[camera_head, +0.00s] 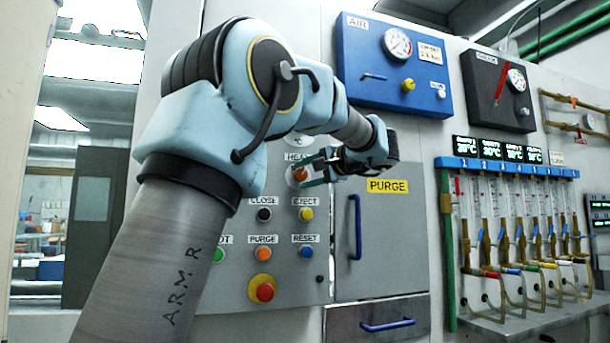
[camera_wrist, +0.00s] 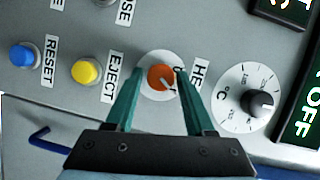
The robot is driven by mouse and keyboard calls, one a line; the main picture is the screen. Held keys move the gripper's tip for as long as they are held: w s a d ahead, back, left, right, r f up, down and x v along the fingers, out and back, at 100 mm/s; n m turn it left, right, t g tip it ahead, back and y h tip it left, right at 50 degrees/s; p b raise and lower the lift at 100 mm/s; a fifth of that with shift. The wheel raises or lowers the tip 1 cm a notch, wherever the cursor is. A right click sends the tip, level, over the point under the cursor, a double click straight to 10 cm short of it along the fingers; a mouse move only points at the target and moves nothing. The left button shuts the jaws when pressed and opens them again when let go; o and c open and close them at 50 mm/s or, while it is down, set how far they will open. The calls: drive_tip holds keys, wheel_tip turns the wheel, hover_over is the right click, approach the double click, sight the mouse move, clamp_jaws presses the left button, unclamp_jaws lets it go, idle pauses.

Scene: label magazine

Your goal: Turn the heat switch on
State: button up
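The heat switch is an orange round knob (camera_wrist: 161,77) on a white disc, with a pale pointer mark toward the lower right in the wrist view. It also shows as an orange knob (camera_head: 299,174) on the grey panel in the head view. Its label, partly hidden by a finger, reads "HE" in the wrist view. My gripper (camera_wrist: 160,74) has its two teal fingers on either side of the knob, with a narrow gap visible at least on the left. It is open; contact on the right side is unclear. My gripper also shows in the head view (camera_head: 309,171).
A temperature dial (camera_wrist: 261,104) sits beside the heat switch. The yellow EJECT button (camera_wrist: 86,72) and blue RESET button (camera_wrist: 22,55) are close by on the other side. A red emergency button (camera_head: 264,291) is lower on the panel. The PURGE door's blue handle (camera_head: 355,227) sticks out.

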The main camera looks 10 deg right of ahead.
drive_tip(key=shift+o, duration=1.2)
drive_tip(key=b+v, duration=0.1)
drive_tip(key=v, duration=0.9)
drive_tip(key=shift+s, duration=0.35)
drive_tip(key=shift+d, duration=0.15)
